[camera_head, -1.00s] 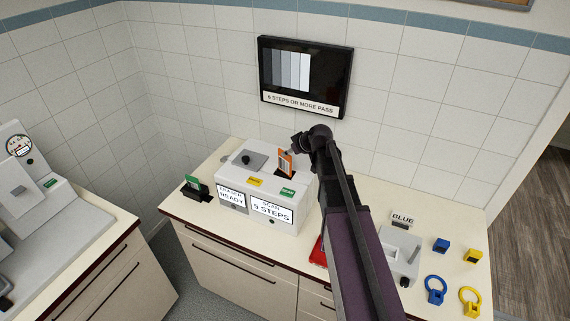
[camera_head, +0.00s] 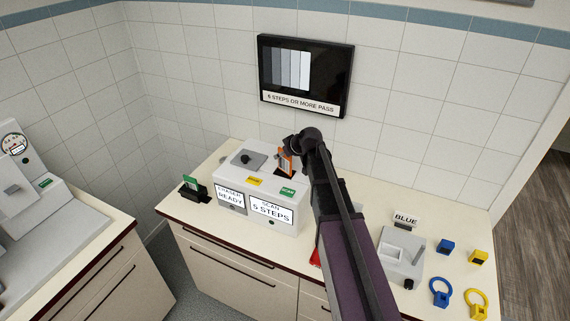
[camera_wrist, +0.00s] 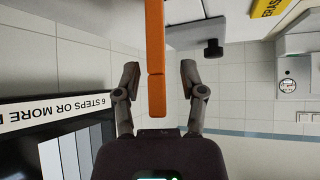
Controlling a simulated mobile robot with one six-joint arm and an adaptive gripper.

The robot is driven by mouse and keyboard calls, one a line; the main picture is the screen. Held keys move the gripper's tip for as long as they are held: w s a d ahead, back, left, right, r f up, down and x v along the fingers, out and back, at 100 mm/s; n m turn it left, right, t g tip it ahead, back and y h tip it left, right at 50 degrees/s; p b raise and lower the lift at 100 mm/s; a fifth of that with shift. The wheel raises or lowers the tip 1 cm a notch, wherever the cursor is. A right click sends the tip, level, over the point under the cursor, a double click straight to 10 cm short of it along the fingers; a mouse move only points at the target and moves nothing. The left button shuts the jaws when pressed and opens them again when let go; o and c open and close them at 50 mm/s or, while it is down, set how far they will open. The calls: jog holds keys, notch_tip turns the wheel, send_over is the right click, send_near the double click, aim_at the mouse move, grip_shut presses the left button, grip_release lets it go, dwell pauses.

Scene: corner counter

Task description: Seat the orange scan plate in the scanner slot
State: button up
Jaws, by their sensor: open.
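The orange scan plate (camera_head: 285,163) stands upright at the dark slot on top of the white scanner (camera_head: 262,186); its lower end is at the slot, and how deep it sits I cannot tell. My gripper (camera_head: 291,146) is at the plate's upper part and hides some of it. In the wrist view the orange plate (camera_wrist: 155,50) runs edge-on between the two fingers of my gripper (camera_wrist: 159,75). The fingers are open, with a clear gap on each side of the plate. The scanner's front reads "SCAN 5 STEPS" and "ERASER READY".
A green plate (camera_head: 190,183) stands in a black holder left of the scanner. A wall monitor (camera_head: 305,75) hangs behind. At right are a grey fixture (camera_head: 400,252), a "BLUE" sign, blue and yellow blocks and rings. Something red (camera_head: 315,258) is partly hidden by my arm.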

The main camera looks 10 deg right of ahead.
jog(key=shift+c, duration=0.2)
grip_shut()
jog(key=shift+r, duration=0.15)
dwell(0.4)
notch_tip(320, 180, up, 3)
jog(key=p, duration=0.3)
jog(key=shift+r+p, duration=0.2)
jog(key=shift+p, duration=0.15)
jog(key=s+r+p, duration=0.1)
jog(key=s, duration=1.5)
jog(key=shift+r, duration=0.15)
notch_tip(320, 180, up, 2)
jog(key=n+g+y+p, duration=0.2)
jog(key=n+g+y, duration=0.1)
jog(key=n, duration=0.2)
send_over(279, 147)
jog(key=s, duration=0.2)
jog(key=shift+w+d, duration=0.15)
jog(key=shift+d, duration=0.2)
